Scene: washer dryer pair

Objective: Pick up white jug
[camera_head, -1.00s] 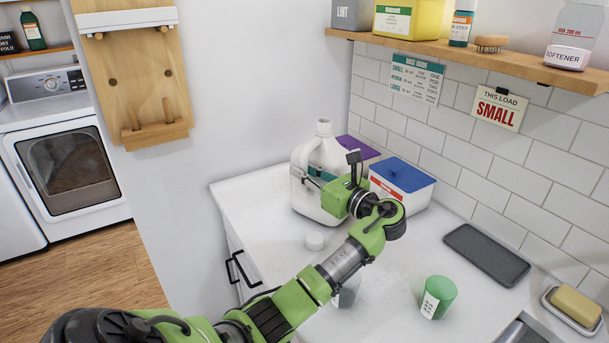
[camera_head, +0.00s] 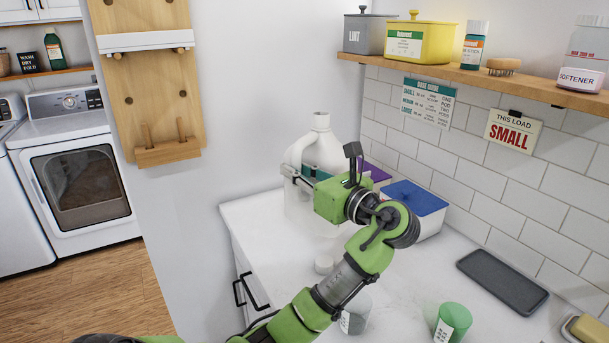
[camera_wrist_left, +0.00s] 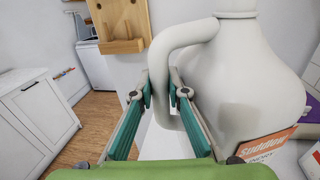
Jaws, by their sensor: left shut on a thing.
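The white jug (camera_head: 323,152) has a curved handle and a teal label band in the head view. It stands upright at the back left of the white counter and looks raised a little, though its base is hard to make out. In the left wrist view the jug (camera_wrist_left: 245,75) fills the right side, with an orange label low down. My left gripper (camera_head: 297,177) is at its left side, shut on the handle. The fingers (camera_wrist_left: 160,97) lie on either side of the lower handle in the wrist view. My right gripper is not in view.
A white box with a blue lid (camera_head: 417,199) and a purple-lidded one (camera_head: 376,174) stand right of the jug. A loaded shelf (camera_head: 470,76) hangs above right.

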